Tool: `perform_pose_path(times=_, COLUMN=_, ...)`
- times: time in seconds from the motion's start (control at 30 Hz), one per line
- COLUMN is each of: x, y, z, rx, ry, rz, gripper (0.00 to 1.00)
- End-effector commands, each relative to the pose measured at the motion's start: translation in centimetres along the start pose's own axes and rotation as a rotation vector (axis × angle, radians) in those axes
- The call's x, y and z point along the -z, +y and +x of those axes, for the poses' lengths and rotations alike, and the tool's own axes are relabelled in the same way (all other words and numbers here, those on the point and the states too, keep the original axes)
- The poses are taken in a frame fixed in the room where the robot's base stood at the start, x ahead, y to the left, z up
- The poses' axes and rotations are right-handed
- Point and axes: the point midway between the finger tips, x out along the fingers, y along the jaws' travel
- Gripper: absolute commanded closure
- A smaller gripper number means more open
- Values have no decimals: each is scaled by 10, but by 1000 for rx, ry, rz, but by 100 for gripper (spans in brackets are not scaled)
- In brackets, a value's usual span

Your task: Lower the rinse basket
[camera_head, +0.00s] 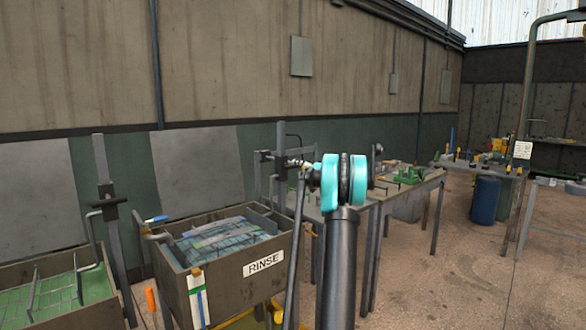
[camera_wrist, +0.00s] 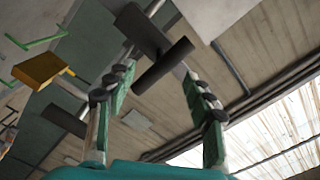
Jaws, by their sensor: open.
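The tank labelled RINSE (camera_head: 264,264) stands left of centre in the head view. A bluish, grid-like surface (camera_head: 222,243) shows inside it; I cannot tell how much of that is the rinse basket. A dark upright post (camera_head: 281,170) with a side bracket rises behind the tank's right end. My gripper (camera_head: 303,165) is small and partly hidden by my arm, close to this bracket. In the wrist view my gripper (camera_wrist: 157,80) is open and empty. A dark bar handle (camera_wrist: 165,62) on a post lies just beyond and between its fingertips; contact is not visible.
A second tank (camera_head: 60,300) with green liquid and a wire rack stands at the left, beside another dark post (camera_head: 100,175). Work tables (camera_head: 425,180) and a blue barrel (camera_head: 485,200) are at the right. The floor (camera_head: 450,270) at the front right is clear.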

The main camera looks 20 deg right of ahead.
Motion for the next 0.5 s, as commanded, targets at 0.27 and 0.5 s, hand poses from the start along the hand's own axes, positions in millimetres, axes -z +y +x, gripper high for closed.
perform_pose_path(times=0.27, x=0, y=0, z=42, rx=0, ry=0, rz=0, gripper=47)
perform_pose_path(times=0.5, x=0, y=0, z=53, rx=0, ry=0, rz=0, gripper=47)
